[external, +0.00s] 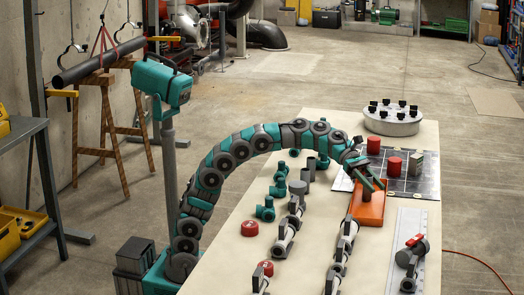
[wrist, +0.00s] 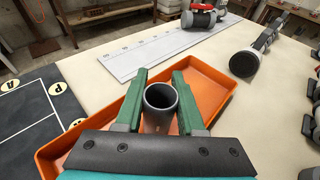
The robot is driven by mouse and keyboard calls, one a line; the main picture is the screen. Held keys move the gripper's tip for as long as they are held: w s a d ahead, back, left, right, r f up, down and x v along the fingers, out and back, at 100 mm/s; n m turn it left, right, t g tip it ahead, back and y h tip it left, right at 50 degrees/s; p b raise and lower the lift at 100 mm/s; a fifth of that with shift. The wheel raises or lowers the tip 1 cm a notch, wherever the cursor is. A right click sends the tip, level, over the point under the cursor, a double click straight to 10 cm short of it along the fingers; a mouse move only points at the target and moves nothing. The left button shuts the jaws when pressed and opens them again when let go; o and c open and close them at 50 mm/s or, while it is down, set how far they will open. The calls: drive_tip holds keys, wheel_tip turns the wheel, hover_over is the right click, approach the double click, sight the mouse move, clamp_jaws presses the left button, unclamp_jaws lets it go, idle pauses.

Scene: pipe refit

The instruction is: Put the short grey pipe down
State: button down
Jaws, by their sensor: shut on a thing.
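The short grey pipe (wrist: 156,122) is an open tube, seen end-on between my two green fingers in the wrist view. My gripper (wrist: 160,84) is shut on it, and the orange tray (wrist: 222,76) lies below and around them. In the external view my gripper (external: 372,182) is over the rear part of the orange tray (external: 367,213).
A dark marked board (external: 428,178) with red cylinders (external: 394,165) lies behind the tray. A round grey holder (external: 393,125) stands farther back. Pipe assemblies with valves (external: 343,245) are in front and left. A ruled white plate (wrist: 160,50) lies beyond the tray in the wrist view.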

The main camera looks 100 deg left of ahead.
drive_tip(key=c, duration=0.5)
unclamp_jaws()
drive_tip(key=shift+f, duration=0.1)
drive_tip(key=shift+a+r, duration=0.1)
drive_tip(key=shift+r, duration=0.15)
drive_tip(key=shift+p+v, duration=0.6)
drive_tip(key=shift+v, duration=5.35)
drive_tip(key=shift+o, duration=0.3)
drive_tip(key=shift+s, duration=0.1)
